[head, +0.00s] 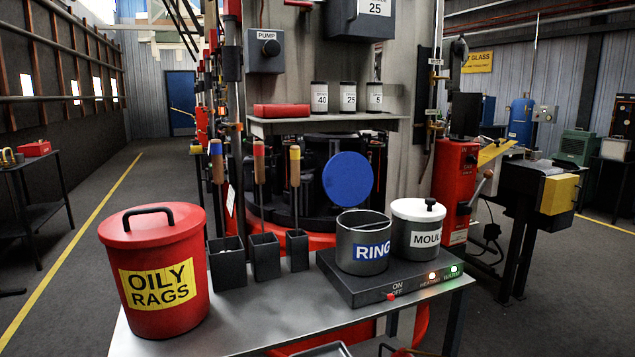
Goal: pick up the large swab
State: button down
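Three upright wooden-handled tools, which look like swabs, stand at the back edge of the grey bench. The left one (217,166) has a blue-banded top and stands at the widest dark square holder (228,264). The right one (295,167) has a yellow top and stands at the narrowest holder (297,251). Their lower ends are hidden in the holders. No swab is labelled by size; the left holder is the largest. My gripper is not in view.
A red oily rags bin (160,240) stands left of the holders. A hotplate (385,280) to the right bears a ring pot (363,243) and a lidded mould pot (417,227). A shelf (325,125) overhangs behind. Bare bench (255,320) lies in front of the holders.

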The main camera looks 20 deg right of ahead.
aim_at(216, 144)
jog(key=i+j+u, duration=0.25)
jog(key=j+u, duration=0.15)
jog(key=i+j+u, duration=0.4)
jog(key=j, duration=0.15)
jog(key=i+j+u, duration=0.25)
jog(key=i+j, duration=0.15)
jog(key=i+j+u, duration=0.25)
jog(key=i, duration=0.3)
jog(key=i+z, duration=0.6)
jog(key=z, duration=0.2)
jog(key=i+j+z, duration=0.2)
jog(key=z, duration=0.2)
jog(key=i+z, duration=0.25)
jog(key=z, duration=0.2)
jog(key=i+j+z, duration=0.15)
jog(key=z, duration=0.3)
jog(key=i+j+z, duration=0.25)
jog(key=z, duration=0.2)
jog(key=i+j+z, duration=0.2)
jog(key=z, duration=0.2)
jog(key=i+j+z, duration=0.2)
jog(key=z, duration=0.25)
jog(key=i+j+z, duration=0.1)
jog(key=j+z, duration=0.3)
jog(key=i+j+z, duration=0.15)
jog(key=j+z, duration=0.2)
jog(key=i+j+z, duration=0.1)
jog(key=j+z, duration=0.65)
